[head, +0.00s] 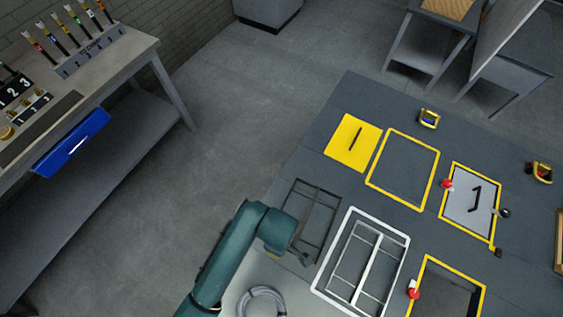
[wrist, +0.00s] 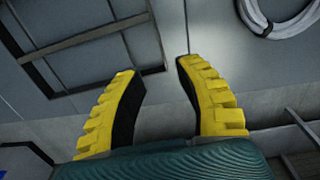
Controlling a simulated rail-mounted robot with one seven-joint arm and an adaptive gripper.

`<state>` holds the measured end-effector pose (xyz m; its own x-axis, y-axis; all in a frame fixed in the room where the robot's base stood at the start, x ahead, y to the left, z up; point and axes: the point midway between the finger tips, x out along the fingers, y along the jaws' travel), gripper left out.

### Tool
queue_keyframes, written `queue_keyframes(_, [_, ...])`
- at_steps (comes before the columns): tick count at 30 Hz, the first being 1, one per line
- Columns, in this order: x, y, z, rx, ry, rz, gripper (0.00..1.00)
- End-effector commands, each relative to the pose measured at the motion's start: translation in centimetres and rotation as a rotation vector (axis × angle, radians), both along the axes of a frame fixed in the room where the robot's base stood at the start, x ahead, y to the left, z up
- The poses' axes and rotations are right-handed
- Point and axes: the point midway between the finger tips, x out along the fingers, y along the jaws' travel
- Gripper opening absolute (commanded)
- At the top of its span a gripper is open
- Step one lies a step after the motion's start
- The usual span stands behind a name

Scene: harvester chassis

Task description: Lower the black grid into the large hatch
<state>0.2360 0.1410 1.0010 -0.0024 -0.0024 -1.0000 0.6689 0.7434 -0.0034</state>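The black grid (head: 331,222) is a thin dark rectangular frame with crossbars, lying on the grey deck at the left of the white-edged frame. My arm covers its lower left part. It also shows in the wrist view (wrist: 85,38), at the upper left beyond the fingers. My gripper (wrist: 157,68) is open, its two yellow fingers with black pads apart and nothing between them. In the head view it is mostly hidden by my green arm, near the grid's lower end. I cannot tell for sure which outlined opening is the large hatch.
A white-edged frame with white bars (head: 401,274) lies right of the grid. Yellow-edged areas include an empty rectangle (head: 403,168), a grey panel with a hook (head: 463,202) and a dark opening (head: 452,300). A yellow panel (head: 343,150) and a coiled cable (head: 243,302) lie nearby.

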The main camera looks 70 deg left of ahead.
Motion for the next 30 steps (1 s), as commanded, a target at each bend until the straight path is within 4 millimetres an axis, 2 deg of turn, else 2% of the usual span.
queue_keyframes(1, [0.0, -0.1, -1.3, -0.003, 0.003, -0.001, 0.35])
queue_keyframes(9, [0.0, 0.0, -7.2, -0.001, 0.001, -0.002, 0.35])
queue_keyframes(15, [0.1, 0.0, -10.8, 0.001, -0.001, -0.002, 0.35])
queue_keyframes(20, [0.1, 0.0, -12.1, 0.002, -0.002, -0.002, 0.35])
queue_keyframes(28, [0.1, 0.0, -12.2, 0.003, -0.003, -0.002, 0.37])
queue_keyframes(30, [0.1, 0.0, -12.2, 0.003, -0.003, -0.002, 0.23])
